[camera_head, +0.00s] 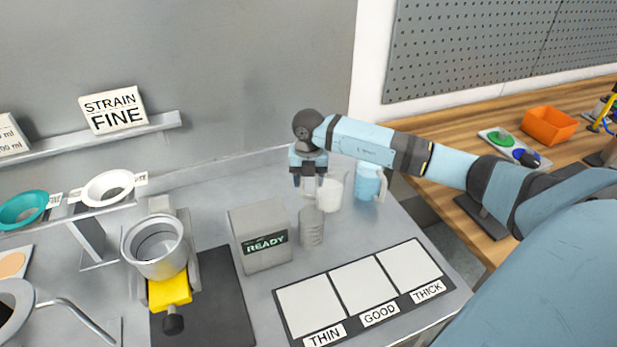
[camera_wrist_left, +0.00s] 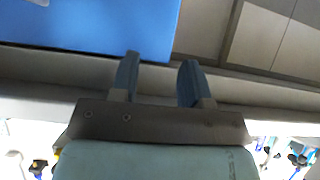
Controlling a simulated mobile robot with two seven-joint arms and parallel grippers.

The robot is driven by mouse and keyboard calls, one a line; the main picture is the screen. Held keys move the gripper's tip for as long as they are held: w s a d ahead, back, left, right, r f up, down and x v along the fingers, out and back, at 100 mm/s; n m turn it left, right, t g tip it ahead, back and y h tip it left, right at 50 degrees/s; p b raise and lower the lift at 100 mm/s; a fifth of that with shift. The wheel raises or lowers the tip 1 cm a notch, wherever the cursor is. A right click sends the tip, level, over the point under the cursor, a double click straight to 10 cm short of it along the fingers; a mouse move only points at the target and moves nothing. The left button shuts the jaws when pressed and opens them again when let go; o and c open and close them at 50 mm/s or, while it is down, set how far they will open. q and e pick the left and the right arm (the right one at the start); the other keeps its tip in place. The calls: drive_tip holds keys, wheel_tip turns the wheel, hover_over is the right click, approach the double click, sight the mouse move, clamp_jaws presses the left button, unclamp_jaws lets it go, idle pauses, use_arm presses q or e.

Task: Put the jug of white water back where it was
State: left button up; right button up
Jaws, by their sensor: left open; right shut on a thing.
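The jug of white water (camera_head: 331,192) is at the back right of the grey counter, immediately left of a light blue jug (camera_head: 368,183). My right gripper (camera_head: 309,187) points down at the white jug's left side and is shut on it; the fingers partly cover the jug. I cannot tell whether its base touches the counter. A grey, see-through cup (camera_head: 311,227) stands just in front of the gripper. My left gripper (camera_wrist_left: 158,80) is open and empty in the left wrist view; it is outside the head view.
A grey READY box (camera_head: 262,238) stands left of the cup. A board marked THIN, GOOD and THICK (camera_head: 335,288) lies in front, its panels empty. A metal cup (camera_head: 154,247) sits over a yellow block at left. A wooden bench with an orange bin (camera_head: 550,126) is at right.

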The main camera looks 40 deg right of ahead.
drive_tip(key=shift+f, duration=0.1)
drive_tip(key=o, duration=1.3)
drive_tip(key=shift+o, duration=0.2)
wheel_tip(320, 180, up, 12)
drive_tip(key=shift+r+b, duration=0.2)
drive_tip(key=shift+b, duration=0.65)
drive_tip(key=shift+s+f, duration=0.1)
